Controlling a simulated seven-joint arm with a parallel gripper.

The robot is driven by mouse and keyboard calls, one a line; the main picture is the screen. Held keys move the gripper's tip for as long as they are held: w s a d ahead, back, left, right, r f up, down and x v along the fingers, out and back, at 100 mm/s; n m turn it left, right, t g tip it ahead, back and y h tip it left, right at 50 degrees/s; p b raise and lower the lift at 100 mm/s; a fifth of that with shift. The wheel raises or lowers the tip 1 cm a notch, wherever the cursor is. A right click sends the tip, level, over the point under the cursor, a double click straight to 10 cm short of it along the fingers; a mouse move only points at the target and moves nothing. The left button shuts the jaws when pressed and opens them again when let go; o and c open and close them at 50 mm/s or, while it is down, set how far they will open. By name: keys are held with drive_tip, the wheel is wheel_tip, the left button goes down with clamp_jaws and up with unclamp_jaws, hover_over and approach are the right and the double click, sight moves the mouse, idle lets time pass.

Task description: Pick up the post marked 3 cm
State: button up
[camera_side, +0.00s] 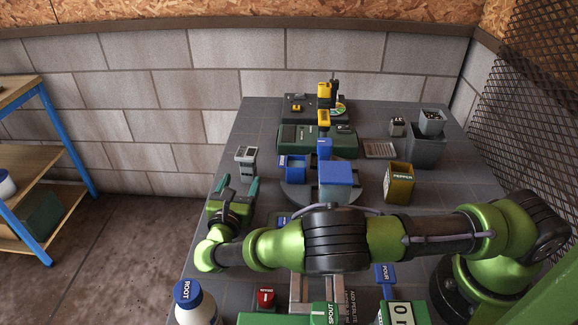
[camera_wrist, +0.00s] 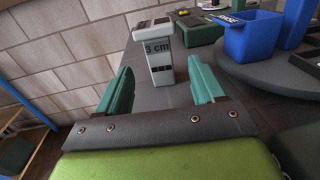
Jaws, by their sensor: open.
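The post marked 3 cm (camera_wrist: 159,52) stands upright on the dark table, pale grey with dark lettering on its face. In the wrist view it stands ahead of my gripper (camera_wrist: 160,85), roughly centred between the two teal fingers and beyond their tips. In the side view the same post (camera_side: 245,159) is near the table's left edge, and my gripper (camera_side: 237,186) is just in front of it, low over the table. The fingers are open with nothing between them. Whether a finger touches the post cannot be told.
Blue containers (camera_wrist: 252,38) on a round dark platform (camera_wrist: 270,71) stand to the right of the post. A dark green case (camera_side: 290,140) lies behind it. The table's left edge (camera_side: 229,150) is close by. A pepper box (camera_side: 399,182) stands farther right.

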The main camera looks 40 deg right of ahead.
sight(250, 159)
drive_tip(key=x, duration=0.9)
drive_tip(key=shift+w+d+r, duration=0.1)
drive_tip(key=shift+w+d, duration=0.15)
drive_tip(key=shift+w, duration=0.05)
